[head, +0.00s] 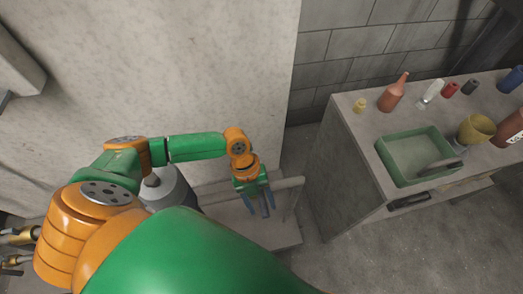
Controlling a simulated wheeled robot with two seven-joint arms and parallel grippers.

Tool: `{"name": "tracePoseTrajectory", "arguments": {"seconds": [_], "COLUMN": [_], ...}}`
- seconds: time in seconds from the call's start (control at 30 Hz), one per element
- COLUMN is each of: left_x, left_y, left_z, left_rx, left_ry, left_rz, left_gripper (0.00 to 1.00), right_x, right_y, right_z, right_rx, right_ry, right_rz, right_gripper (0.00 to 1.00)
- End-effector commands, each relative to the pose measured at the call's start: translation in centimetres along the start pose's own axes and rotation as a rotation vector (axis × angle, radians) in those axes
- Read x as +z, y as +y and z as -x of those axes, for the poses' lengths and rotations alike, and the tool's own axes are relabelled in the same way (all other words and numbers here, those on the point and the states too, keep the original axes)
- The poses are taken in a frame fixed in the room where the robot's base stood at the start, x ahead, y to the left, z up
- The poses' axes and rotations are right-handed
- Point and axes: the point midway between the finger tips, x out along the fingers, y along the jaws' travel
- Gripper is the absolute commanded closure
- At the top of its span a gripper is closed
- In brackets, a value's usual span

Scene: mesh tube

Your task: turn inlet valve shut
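My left gripper (261,206) is at the end of my green and orange arm, pointing down over a low grey ledge. Its blue-grey fingers are apart, and I see nothing held between them. A pale grey pipe (289,184) runs just behind and to the right of the fingers; I cannot tell whether they touch it. I cannot make out the inlet valve clearly. Brass-coloured fittings (22,236) show at the lower left edge, partly cut off, and I cannot tell what they belong to. My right gripper is not in view.
A grey bench (345,150) stands at the right with a green tray (388,160), an orange-brown bottle (391,97), a yellow cup (475,129) and small containers. A pale wall (200,60) rises behind my arm. Grey floor (400,260) is open in front of the bench.

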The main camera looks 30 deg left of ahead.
Motion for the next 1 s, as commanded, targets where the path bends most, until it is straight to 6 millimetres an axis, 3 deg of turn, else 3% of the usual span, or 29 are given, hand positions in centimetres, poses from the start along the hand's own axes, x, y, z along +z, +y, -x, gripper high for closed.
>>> {"name": "tracePoseTrajectory", "arguments": {"seconds": [0.27,0.5,0.63,1.0], "left_x": [0.1,0.1,0.1,0.0], "left_y": [-0.1,-0.1,-0.1,0.0], "left_z": [0.4,5.3,6.9,7.2], "left_rx": [-0.003,-0.004,-0.003,-0.002], "left_ry": [-0.003,-0.005,-0.002,-0.001], "left_rz": [0.0,-0.001,0.0,0.0], "left_gripper": [0.43,0.43,0.43,0.43], "right_x": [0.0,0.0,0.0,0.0], "right_y": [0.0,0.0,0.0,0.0], "right_z": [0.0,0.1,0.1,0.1], "right_rx": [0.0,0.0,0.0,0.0], "right_ry": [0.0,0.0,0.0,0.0], "right_rz": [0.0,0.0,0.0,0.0], "right_gripper": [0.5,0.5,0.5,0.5]}}
